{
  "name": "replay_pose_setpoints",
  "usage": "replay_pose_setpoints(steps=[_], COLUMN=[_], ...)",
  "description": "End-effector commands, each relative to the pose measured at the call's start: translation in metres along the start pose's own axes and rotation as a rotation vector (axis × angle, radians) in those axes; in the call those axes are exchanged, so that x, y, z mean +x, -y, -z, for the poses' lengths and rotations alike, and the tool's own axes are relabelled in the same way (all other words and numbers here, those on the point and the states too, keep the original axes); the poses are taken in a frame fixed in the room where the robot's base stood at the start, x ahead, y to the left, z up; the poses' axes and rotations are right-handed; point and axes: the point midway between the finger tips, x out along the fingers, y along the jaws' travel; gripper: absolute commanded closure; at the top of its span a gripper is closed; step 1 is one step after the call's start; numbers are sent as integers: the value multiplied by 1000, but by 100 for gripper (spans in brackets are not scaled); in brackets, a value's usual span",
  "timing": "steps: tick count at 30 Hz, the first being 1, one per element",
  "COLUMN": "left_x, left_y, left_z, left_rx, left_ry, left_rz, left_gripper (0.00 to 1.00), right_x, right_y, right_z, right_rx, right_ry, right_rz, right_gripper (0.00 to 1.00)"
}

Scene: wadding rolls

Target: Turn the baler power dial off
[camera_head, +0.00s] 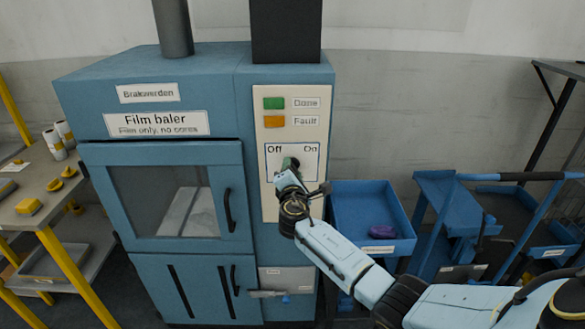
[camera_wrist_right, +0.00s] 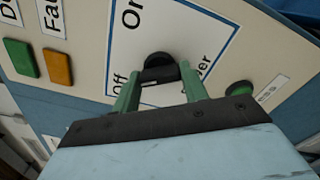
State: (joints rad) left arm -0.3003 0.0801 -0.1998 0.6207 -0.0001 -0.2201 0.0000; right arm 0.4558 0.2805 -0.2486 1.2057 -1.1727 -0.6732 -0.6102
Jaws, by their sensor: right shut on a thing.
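The film baler (camera_head: 165,90) is a blue cabinet with a cream control panel (camera_head: 290,75). The black power dial (camera_wrist_right: 160,66) sits in a framed field marked Off at left and On at right in the head view. My right gripper (camera_head: 289,165) is at the dial and mostly hides it there. In the right wrist view, the green fingers of my right gripper (camera_wrist_right: 161,88) are shut on the dial, one on each side. Which word the dial points to is hard to tell. My left gripper is out of view.
A green Done light (camera_head: 274,103) and an orange Fault light (camera_head: 274,122) sit above the dial. A green button (camera_wrist_right: 240,88) is close beside the fingers. A blue bin (camera_head: 370,205) and a blue cart (camera_head: 450,200) stand right of the baler; a workbench (camera_head: 30,195) is left.

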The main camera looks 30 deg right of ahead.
Motion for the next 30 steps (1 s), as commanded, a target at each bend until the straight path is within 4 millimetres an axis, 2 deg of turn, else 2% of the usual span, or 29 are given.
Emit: replay_pose_setpoints(steps=[12, 30], left_x=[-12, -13], left_y=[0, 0], left_z=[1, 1], left_rx=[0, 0], left_ry=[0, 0], left_rz=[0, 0], left_gripper=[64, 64], right_x=[0, 0], right_y=[0, 1], right_z=[0, 1], right_rx=[-210, -248], right_ry=[-1, -2], right_rz=[2, 1], right_gripper=[79, 79])
